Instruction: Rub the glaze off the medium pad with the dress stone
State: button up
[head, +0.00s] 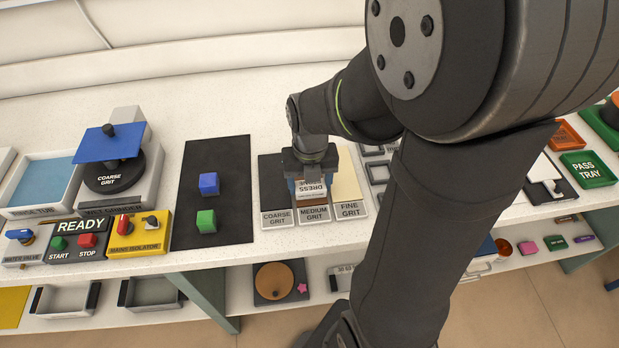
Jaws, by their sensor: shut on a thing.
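My gripper (309,172) is shut on the dress stone (311,189), a white block with its name on its front. The stone is over the medium pad, above the medium grit label (314,214). The medium pad is mostly hidden under the stone and my gripper. I cannot tell whether the stone touches the pad. The dark coarse pad (273,184) is on the left, and the cream fine pad (347,182) is on the right. Any glaze on the medium pad is hidden.
A black mat (211,222) with a blue cube (209,184) and a green cube (206,222) lies left of the pads. Further left are the grinder (108,176), rinse tub (40,184) and yellow isolator box (138,236). Green pass tray (588,168) is at right.

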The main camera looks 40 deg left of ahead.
jog(key=shift+r, duration=3.5)
